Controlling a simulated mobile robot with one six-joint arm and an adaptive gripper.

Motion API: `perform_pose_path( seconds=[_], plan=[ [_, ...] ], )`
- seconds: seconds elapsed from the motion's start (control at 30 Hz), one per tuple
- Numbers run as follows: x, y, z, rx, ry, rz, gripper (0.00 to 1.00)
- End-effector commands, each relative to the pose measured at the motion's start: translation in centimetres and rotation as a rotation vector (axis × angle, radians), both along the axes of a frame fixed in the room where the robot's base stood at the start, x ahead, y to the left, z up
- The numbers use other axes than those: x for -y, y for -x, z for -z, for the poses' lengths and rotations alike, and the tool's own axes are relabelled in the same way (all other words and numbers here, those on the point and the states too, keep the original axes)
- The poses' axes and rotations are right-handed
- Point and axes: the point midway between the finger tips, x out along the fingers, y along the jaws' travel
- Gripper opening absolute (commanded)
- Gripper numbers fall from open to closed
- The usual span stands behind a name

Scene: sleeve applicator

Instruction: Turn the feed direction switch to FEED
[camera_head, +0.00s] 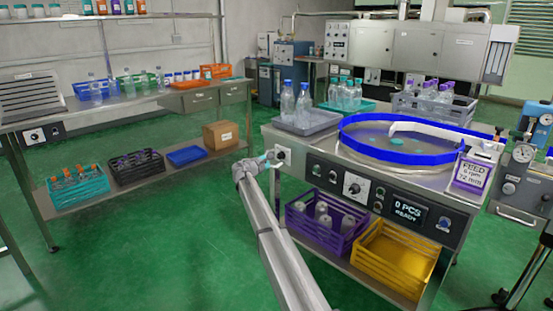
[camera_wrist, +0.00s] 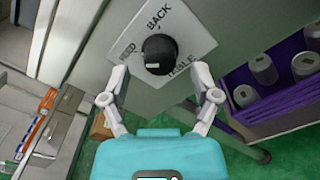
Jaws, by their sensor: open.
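The feed direction switch is a round black knob (camera_wrist: 160,54) on a white plate (camera_wrist: 192,30), tilted in the wrist view. BACK is printed at its top and TABLE at its lower right; a small label at its left is too blurred to read surely. A pale mark shows on the knob's lower side, but I cannot tell which way it points. My gripper (camera_wrist: 161,80) is open and empty, its fingers on either side just below the knob, apparently not touching it. In the head view my gripper (camera_head: 266,159) is at the machine's left front corner, beside the switch plate (camera_head: 283,156).
The front panel carries another dial (camera_head: 354,187) and a display (camera_head: 408,213) reading 0 PCS READY. Purple (camera_head: 322,226) and yellow (camera_head: 394,260) crates sit below. A shelf bench (camera_head: 150,101) stands left, with clear green floor between.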

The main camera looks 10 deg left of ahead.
Motion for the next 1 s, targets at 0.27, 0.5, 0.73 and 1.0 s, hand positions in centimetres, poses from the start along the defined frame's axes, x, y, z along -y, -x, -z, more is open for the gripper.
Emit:
perform_pose_path(
  seconds=[0.27,0.5,0.73,1.0],
  plan=[
    [-2.4,3.3,0.0,0.0,0.0,-0.001,0.79],
    [-4.8,6.2,0.0,-0.001,0.001,-0.001,0.79],
    [-6.1,7.9,0.0,-0.001,0.0,0.001,0.79],
    [-6.5,8.2,0.0,-0.001,0.001,0.001,0.79]
  ],
)
